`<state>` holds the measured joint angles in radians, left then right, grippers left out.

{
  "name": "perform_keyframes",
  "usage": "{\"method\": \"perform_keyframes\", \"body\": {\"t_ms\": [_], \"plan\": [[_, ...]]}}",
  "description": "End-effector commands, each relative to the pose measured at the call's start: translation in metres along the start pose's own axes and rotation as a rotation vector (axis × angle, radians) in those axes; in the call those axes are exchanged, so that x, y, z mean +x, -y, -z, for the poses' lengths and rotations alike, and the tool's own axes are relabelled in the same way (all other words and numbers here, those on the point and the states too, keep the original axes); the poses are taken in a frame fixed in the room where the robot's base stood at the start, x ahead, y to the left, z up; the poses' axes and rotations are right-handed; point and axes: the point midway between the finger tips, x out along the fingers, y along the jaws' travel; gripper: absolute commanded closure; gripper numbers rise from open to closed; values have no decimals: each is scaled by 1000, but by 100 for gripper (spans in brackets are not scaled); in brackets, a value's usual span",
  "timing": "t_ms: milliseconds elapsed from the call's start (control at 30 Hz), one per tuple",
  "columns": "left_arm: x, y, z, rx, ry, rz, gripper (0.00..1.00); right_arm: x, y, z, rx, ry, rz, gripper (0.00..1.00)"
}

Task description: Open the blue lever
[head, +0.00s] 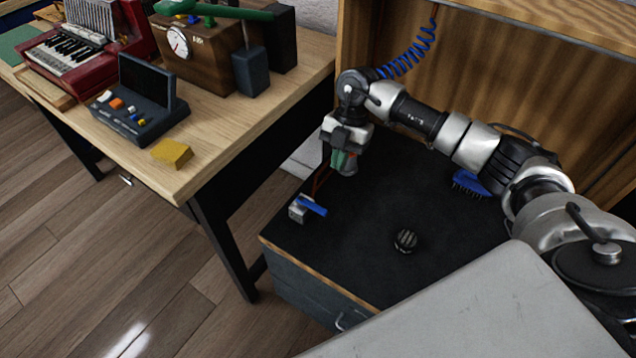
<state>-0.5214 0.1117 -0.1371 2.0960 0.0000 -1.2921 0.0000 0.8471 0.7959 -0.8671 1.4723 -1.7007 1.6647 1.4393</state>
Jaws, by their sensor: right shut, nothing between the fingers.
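The blue lever (313,206) sits on a small grey metal block (298,212) at the left edge of the black-topped cabinet. It lies across the block, pointing right and slightly down. My right gripper (345,171) is above and to the right of the lever, pointing down, apart from it. It is shut and empty. Dark green and reddish parts show around its fingers; I cannot tell what they are. My left gripper is not in view.
The black cabinet top (360,235) also bears a round ribbed dark object (405,240) and a blue brush (468,184). A wooden panel (520,90) closes the back. A wooden table (225,140) with devices and a yellow block (171,153) stands left, across a gap.

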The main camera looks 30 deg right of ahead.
Motion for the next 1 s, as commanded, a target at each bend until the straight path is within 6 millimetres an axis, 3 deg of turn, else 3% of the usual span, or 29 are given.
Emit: {"method": "perform_keyframes", "body": {"t_ms": [200,567,667,1000], "plan": [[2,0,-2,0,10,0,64,-1,-1,2,112,-18,-4,100],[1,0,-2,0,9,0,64,2,-1,2,113,-18,-3,100],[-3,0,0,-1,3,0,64,13,0,1,112,-18,-1,100],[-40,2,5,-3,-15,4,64,73,-1,2,112,-18,-2,100]]}}
